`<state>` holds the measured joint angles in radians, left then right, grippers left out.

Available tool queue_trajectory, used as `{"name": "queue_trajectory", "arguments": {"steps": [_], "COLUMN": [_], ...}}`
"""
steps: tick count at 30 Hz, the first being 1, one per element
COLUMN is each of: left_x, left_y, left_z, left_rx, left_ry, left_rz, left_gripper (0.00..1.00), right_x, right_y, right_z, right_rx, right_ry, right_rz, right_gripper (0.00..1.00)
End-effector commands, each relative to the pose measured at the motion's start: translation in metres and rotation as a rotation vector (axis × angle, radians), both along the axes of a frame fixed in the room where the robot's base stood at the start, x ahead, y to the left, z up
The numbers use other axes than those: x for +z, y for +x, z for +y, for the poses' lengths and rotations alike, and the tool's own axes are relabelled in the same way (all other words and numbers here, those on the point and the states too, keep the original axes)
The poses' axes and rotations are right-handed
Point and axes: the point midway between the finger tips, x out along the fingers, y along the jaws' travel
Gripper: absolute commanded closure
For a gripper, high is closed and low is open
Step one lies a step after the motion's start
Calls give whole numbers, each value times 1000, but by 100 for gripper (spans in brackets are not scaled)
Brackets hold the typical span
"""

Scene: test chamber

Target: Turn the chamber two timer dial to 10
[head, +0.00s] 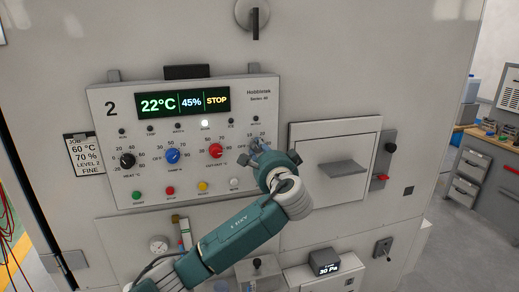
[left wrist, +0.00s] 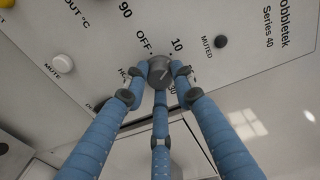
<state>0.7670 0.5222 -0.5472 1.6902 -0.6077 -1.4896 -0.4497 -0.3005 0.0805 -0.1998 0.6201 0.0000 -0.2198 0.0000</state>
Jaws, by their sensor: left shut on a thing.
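The chamber two panel (head: 100,100) bears a large "2" and a display (head: 182,104) reading 22°C, 45%, STOP. The timer dial (left wrist: 160,70) is a grey knob with OFF, 10 and 30 printed around it. My left gripper (left wrist: 159,76) has its blue fingers closed around the dial from several sides. In the head view, my left gripper (head: 264,157) is at the rightmost dial of the row and hides most of it. A light mark shows on the knob, but I cannot tell exactly which label it points at. My right gripper is not in view.
To the left are a red dial (head: 215,152), a blue dial (head: 172,155) and a black dial (head: 127,160). Several coloured buttons sit below them. A white MUTE button (left wrist: 63,62) is near the fingers.

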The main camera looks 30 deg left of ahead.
Motion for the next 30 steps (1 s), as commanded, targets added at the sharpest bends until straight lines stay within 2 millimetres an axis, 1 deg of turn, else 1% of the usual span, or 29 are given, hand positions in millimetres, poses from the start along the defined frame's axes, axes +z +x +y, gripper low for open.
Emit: {"name": "queue_trajectory", "arguments": {"steps": [10,11,13,20,23,26,30], "left_x": [0,0,0,0,0,0,1], "left_y": [0,0,0,0,-1,-6,-23], "left_z": [-1,-1,-1,0,-2,-9,-28], "left_rx": [-2,-2,-1,-1,-1,-2,-6], "left_ry": [1,2,1,1,1,0,-1], "left_rz": [1,1,1,1,1,0,-1], "left_gripper": [100,71,57,56,56,56,56], "right_x": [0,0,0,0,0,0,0], "right_y": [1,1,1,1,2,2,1], "right_z": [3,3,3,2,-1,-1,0], "right_rx": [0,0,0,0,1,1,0], "right_ry": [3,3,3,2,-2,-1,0], "right_rz": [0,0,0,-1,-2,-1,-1], "right_gripper": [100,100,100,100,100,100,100]}}
